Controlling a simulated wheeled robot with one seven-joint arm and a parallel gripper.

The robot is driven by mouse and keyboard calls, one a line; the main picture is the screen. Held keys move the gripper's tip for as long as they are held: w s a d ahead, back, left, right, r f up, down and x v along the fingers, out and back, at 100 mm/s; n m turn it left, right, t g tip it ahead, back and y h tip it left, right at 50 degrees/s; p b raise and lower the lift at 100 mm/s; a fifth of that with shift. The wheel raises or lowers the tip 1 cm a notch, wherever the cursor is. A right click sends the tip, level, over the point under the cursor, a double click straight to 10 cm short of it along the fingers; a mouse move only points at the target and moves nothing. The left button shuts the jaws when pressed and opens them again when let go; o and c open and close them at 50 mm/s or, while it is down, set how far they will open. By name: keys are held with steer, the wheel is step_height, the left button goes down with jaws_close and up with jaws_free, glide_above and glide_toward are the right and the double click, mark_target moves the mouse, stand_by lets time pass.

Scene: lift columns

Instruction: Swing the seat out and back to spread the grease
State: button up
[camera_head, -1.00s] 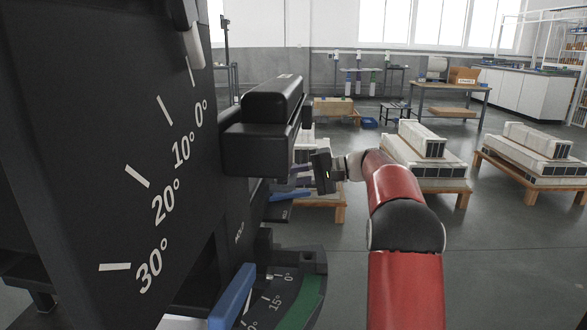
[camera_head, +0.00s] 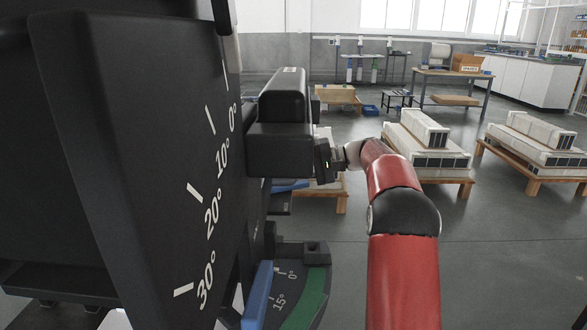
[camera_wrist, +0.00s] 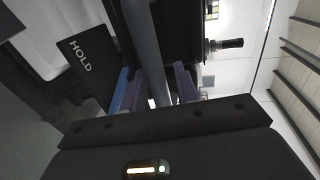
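A large black panel with white angle marks (camera_head: 215,185) fills the left of the head view. A black padded block (camera_head: 280,150) juts out beside it; I cannot tell which part is the seat. My gripper (camera_head: 322,160) is at the block's right side, its fingers mostly hidden behind it. In the wrist view a grey bar (camera_wrist: 146,40) runs down between my purple fingers (camera_wrist: 184,84), which look closed on its two sides. No grease shows.
Below the block is a dial with a green band (camera_head: 312,295) and a blue lever (camera_head: 258,297). A dark plate marked HOLD (camera_wrist: 82,60) shows in the wrist view. Loaded pallets (camera_head: 440,178) stand at right; the floor (camera_head: 490,260) between is clear.

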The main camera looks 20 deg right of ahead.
steer(key=shift+o, duration=0.4)
steer(key=shift+s+d, duration=0.1)
steer(key=shift+d, duration=0.05)
steer(key=v, duration=0.7)
steer(key=shift+d, duration=0.25)
steer(key=shift+s, duration=0.1)
